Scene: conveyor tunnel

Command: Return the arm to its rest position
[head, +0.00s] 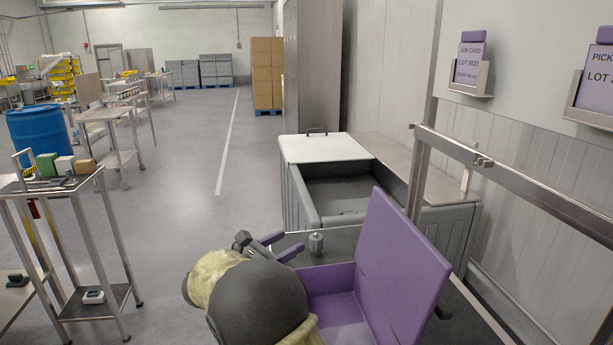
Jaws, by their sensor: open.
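My gripper (281,246) shows at the lower middle of the head view, just beyond the dark round joint of my arm. Its two fingers are apart, and I see nothing between them. It is above and to the left of an open purple box (337,315), whose lid (399,270) stands raised on the right. Part of the box is hidden behind my arm. The visible inside of the box looks empty.
A grey bin (297,199) with a partly open white cover (324,148) stands beyond the gripper. A metal rail (535,193) runs along the right. A steel stand (107,240) with small items is at left. The floor between is clear.

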